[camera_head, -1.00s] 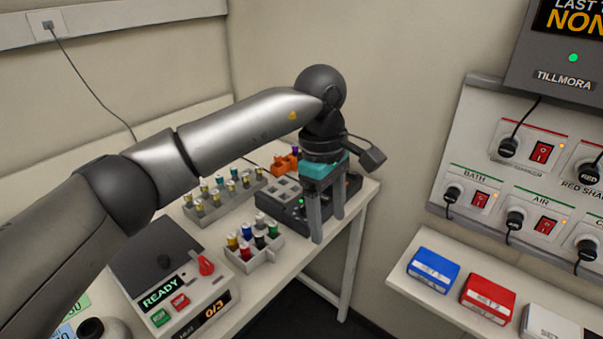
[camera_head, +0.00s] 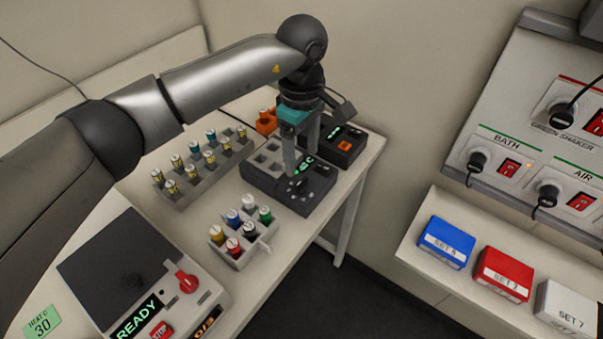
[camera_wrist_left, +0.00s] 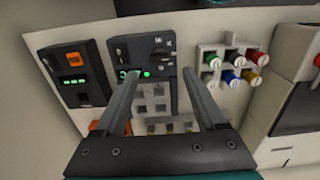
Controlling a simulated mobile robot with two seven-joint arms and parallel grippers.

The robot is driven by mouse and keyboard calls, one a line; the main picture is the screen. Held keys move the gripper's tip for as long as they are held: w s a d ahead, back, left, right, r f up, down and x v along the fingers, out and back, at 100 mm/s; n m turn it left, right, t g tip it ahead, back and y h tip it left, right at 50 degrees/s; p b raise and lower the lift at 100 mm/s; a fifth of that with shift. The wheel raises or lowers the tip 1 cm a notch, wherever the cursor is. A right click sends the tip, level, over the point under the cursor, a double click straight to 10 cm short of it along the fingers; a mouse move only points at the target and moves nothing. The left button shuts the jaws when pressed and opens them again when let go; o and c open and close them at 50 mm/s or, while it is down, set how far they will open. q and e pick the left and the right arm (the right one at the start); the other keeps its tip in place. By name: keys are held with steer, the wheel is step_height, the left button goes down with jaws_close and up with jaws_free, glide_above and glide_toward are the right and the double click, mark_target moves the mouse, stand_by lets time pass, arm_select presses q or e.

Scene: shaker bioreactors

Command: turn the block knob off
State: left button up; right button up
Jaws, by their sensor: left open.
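The dark grey block unit (camera_head: 262,183) stands on the white bench, with empty square wells and a control panel at its front. Its black knob (camera_head: 298,185) sits on that panel. The left wrist view also shows the block (camera_wrist_left: 172,93), its knob (camera_wrist_left: 160,52) and lit green digits beside the knob. My left gripper (camera_head: 301,168) is open and points down above the panel, close to the knob. In the wrist view its two fingers (camera_wrist_left: 159,72) are spread with nothing between them. Contact with the knob cannot be told. My right gripper is not in view.
A black device (camera_head: 345,146) with an orange button stands right beside the block. A rack of vials (camera_head: 200,185) is behind left, and a small rack of coloured caps (camera_head: 243,254) is in front. Wall sockets are at right.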

mark_target(302, 181)
arm_select(q)
step_height(302, 181, down, 8)
steer(key=shift+r, duration=0.25)
steer(key=shift+c, duration=0.4)
jaws_close()
